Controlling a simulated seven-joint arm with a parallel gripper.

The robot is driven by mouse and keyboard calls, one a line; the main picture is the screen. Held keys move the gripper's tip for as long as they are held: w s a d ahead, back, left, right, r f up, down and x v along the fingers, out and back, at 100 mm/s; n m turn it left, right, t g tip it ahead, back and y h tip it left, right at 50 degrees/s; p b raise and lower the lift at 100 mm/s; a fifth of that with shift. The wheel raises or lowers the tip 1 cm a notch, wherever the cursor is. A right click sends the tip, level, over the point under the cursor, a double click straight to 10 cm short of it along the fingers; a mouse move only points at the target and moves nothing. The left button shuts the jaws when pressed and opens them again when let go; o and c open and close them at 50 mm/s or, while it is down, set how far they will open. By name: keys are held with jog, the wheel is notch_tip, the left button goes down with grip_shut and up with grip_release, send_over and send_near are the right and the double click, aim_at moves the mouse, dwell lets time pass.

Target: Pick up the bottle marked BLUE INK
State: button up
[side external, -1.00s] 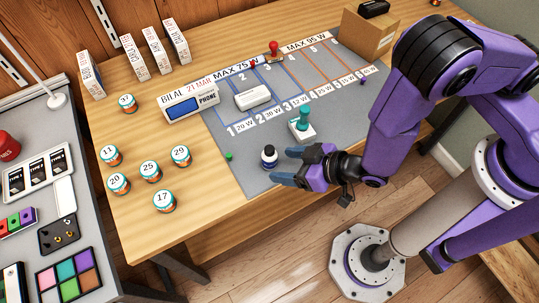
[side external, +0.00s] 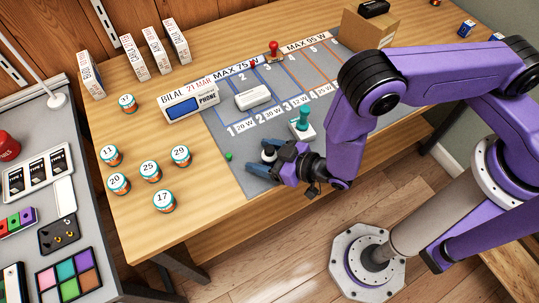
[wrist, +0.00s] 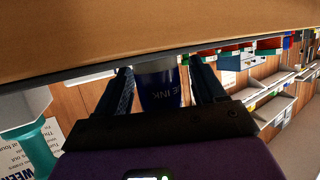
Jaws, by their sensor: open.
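The ink bottle (side external: 268,154) stands on the grey mat near its front edge, its white top showing. My gripper (side external: 262,160) is open around it, one finger on each side. In the wrist view the dark blue bottle (wrist: 160,88) sits between the two fingers of my gripper (wrist: 161,72), with part of a label reading "E INK" visible. A small gap seems to show beside the fingers; contact cannot be told.
A teal-handled stamp (side external: 303,122) on a white block stands just behind and right of my gripper. A small green cap (side external: 228,156) lies to the left. Numbered jars (side external: 164,201) stand at left.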

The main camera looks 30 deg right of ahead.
aim_at(273, 151)
jog(key=shift+w+a, duration=0.1)
jog(key=shift+w, duration=0.05)
jog(key=c, duration=1)
jog(key=shift+c, duration=0.2)
jog(key=shift+r, duration=0.55)
notch_tip(273, 151, up, 2)
jog(key=s+d+r, duration=0.9)
jog(key=s+d, duration=0.1)
jog(key=shift+r, duration=0.4)
